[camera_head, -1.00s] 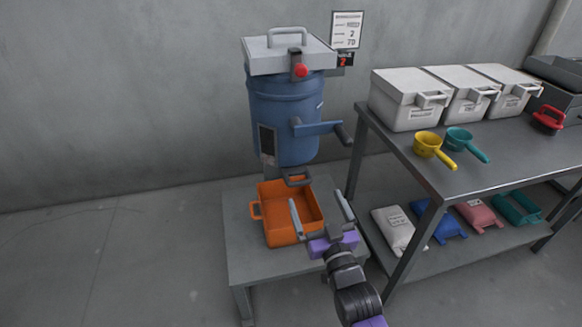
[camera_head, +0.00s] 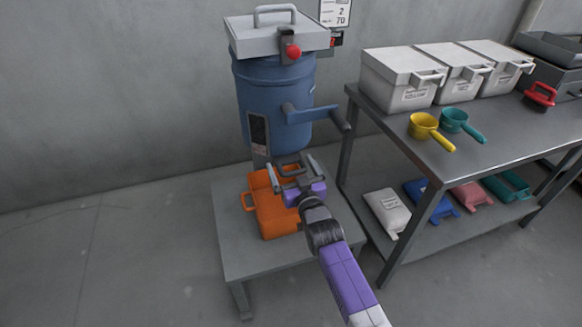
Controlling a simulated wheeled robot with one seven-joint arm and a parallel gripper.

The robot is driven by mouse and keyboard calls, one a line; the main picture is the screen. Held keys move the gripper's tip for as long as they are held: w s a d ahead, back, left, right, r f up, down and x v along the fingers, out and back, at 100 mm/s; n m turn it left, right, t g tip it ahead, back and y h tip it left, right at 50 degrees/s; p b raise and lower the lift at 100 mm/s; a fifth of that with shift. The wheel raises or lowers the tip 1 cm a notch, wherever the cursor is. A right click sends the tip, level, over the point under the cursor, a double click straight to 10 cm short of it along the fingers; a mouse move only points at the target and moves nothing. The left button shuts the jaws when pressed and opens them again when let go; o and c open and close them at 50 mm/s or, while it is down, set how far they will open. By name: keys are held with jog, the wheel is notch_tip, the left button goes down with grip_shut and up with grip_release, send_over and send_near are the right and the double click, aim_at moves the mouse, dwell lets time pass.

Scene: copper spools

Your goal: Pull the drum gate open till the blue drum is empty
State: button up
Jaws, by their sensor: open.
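The blue drum (camera_head: 270,105) stands upright against the wall with a grey lid (camera_head: 278,35) and a red knob (camera_head: 293,51) at the lid's front. The drum gate's grey handle (camera_head: 292,168) sticks out below the drum, over the orange bin (camera_head: 268,222). My gripper (camera_head: 289,170) is open, with its fingers at the gate handle, one to each side as seen from here. I cannot tell whether they touch it. The drum's contents are hidden. The bin's visible inside looks empty, though my gripper covers part of it.
The bin sits on a low grey table (camera_head: 235,250). A side bar (camera_head: 318,115) juts right from the drum. At the right, a metal bench (camera_head: 440,178) holds white boxes (camera_head: 400,80), a yellow scoop (camera_head: 424,126) and a teal scoop (camera_head: 455,120). Bags lie on its lower shelf.

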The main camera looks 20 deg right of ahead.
aim_at(295, 175)
jog(key=shift+w, duration=0.15)
jog(key=shift+c, duration=0.2)
jog(key=c, duration=2)
jog(key=s+p, duration=0.2)
jog(key=s, duration=0.3)
jog(key=shift+p, duration=0.3)
jog(key=shift+c, duration=0.2)
jog(key=o, duration=2.1)
jog(key=shift+s+p, duration=0.7)
jog(key=shift+s, duration=3.2)
